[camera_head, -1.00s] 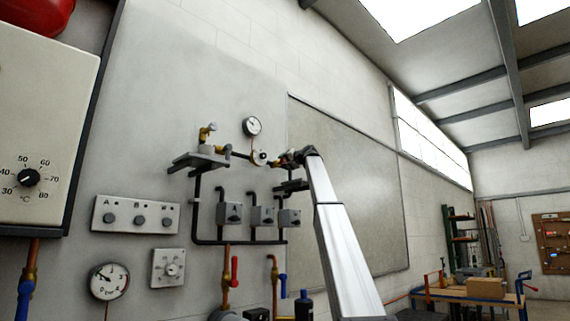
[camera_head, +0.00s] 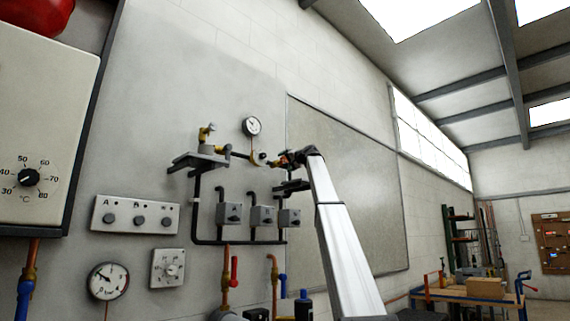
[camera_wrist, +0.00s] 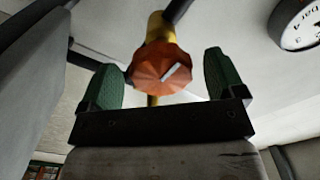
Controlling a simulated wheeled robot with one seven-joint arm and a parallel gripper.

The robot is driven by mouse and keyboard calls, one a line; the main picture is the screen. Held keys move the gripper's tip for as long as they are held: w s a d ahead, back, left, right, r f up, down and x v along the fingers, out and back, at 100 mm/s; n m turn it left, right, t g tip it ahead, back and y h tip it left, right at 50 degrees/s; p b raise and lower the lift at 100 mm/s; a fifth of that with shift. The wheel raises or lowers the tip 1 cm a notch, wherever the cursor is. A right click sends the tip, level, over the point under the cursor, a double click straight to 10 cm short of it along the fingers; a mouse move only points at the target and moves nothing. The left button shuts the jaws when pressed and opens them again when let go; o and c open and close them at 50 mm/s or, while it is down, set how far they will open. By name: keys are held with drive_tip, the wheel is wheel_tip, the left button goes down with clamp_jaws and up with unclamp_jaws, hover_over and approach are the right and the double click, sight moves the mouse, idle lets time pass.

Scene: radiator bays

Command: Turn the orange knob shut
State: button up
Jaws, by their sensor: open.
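The orange knob (camera_wrist: 160,70) is faceted, with a pale pointer mark slanting up to the right. It sits on a brass valve body (camera_wrist: 155,27) on a dark pipe. In the wrist view my gripper (camera_wrist: 160,78) is open, with one green finger pad on each side of the knob. Gaps show between the pads and the knob, so neither appears to touch it. In the head view my gripper (camera_head: 290,158) is at the pipework on the wall, small and partly hidden by my arm; I cannot make out the knob clearly there.
A round gauge (camera_head: 252,126) stands just above the pipe and also shows at the wrist view's upper right (camera_wrist: 300,24). A shelf with a brass fitting (camera_head: 207,137) is to the left. Switch boxes (camera_head: 262,216) hang below. The wall panel above is clear.

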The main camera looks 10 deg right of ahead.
drive_tip(key=v, duration=1)
